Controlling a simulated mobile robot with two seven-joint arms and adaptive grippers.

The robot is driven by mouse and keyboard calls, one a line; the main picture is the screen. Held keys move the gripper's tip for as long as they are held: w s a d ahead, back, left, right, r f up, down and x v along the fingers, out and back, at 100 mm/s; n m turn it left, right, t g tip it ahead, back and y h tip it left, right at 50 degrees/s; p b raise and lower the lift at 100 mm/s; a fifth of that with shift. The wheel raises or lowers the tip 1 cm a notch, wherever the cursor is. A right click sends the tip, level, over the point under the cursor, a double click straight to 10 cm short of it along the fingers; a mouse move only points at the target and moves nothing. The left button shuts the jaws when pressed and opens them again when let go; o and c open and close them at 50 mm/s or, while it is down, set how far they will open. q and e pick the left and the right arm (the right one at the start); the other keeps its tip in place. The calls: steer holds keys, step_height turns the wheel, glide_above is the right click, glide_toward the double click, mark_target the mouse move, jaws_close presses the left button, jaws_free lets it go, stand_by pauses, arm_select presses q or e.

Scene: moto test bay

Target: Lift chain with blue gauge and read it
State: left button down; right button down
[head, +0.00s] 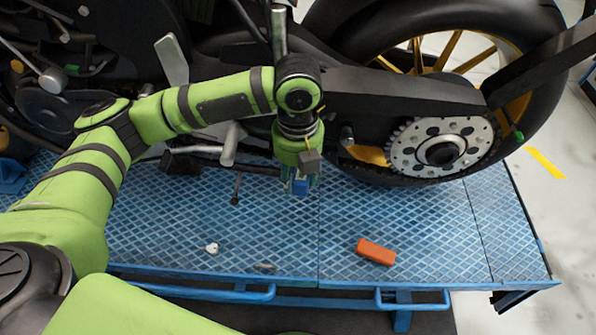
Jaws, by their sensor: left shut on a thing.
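My left gripper (301,180) points down in front of the motorcycle's lower side, left of the rear sprocket (441,146). It is shut on the blue gauge (301,188), a small blue block showing at the fingertips. The gripper hides most of the gauge, and I cannot read any marking on it. The chain runs at the sprocket's rim and under the black swingarm (402,92). Its lower run near the gripper is dark and partly hidden, so I cannot tell whether the gauge touches it. My right gripper is not in view.
The blue patterned lift platform (430,225) lies below the motorcycle. An orange block (376,251) and a small white object (212,248) lie near its front edge. The rear wheel (545,60) stands at the right. The platform's front middle is mostly clear.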

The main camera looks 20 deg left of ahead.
arm_select(q)
steer(key=shift+w+r, duration=0.1)
steer(key=shift+w, duration=0.05)
steer(key=shift+f+b, duration=0.5)
steer(key=shift+f, duration=1.4)
steer(key=shift+s, duration=0.2)
steer(key=s+d+p, duration=0.2)
steer(key=s+p, duration=0.2)
steer(key=s, duration=0.3)
steer(key=shift+s, duration=0.35)
steer(key=shift+d, duration=0.1)
